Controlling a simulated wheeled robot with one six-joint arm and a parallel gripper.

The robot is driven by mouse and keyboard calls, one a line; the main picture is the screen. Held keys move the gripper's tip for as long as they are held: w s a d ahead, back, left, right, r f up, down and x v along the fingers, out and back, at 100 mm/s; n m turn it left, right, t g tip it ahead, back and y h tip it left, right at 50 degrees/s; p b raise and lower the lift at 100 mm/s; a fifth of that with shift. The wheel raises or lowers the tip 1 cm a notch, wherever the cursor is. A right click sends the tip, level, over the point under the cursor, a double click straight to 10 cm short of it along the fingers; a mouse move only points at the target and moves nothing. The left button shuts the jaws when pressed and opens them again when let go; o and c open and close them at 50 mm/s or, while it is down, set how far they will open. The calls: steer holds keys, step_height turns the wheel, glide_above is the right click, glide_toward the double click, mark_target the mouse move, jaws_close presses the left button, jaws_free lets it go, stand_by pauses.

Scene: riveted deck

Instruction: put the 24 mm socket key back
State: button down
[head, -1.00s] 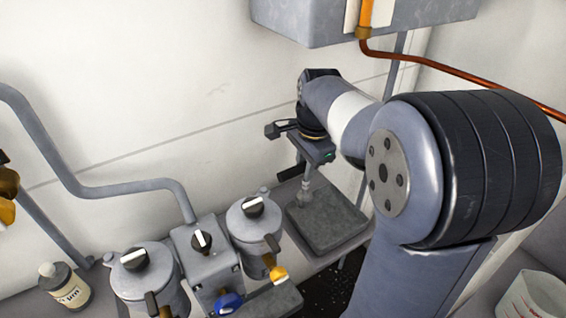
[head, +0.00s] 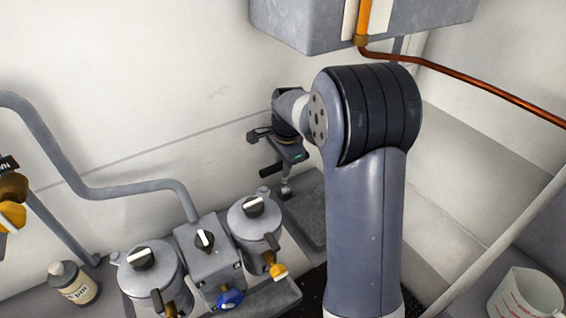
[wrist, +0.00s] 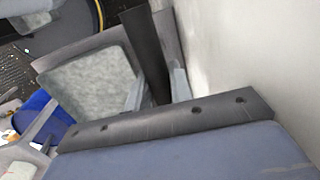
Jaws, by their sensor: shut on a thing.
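My gripper (head: 287,168) is shut on the socket key (head: 285,188), close to the wall. The key's dark handle sticks out to the left below the gripper, and a short metallic shaft points down from it. In the wrist view a dark bar (wrist: 148,55), which looks like the key's handle, stands between the pale fingers. A shallow grey tray (head: 306,228) lies below the key and is partly hidden by my arm. In the wrist view the tray (wrist: 90,82) shows a mottled floor. I cannot tell whether the key touches it. No size mark is readable.
Two grey canisters with black knobs (head: 254,208) flank a grey box (head: 205,255) with a blue knob (head: 230,298), left of the tray. A bottle (head: 73,284) stands at far left. A grey cabinet (head: 330,25) hangs above. A white measuring jug (head: 527,296) is at lower right.

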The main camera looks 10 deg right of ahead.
steer(key=shift+f, duration=0.1)
steer(key=c, duration=1.3)
jaws_free()
steer(key=shift+o, duration=0.2)
steer(key=r, duration=0.7)
steer(key=shift+s+d+r+b, duration=0.15)
steer(key=shift+s+r+b, duration=0.15)
steer(key=shift+s, duration=0.1)
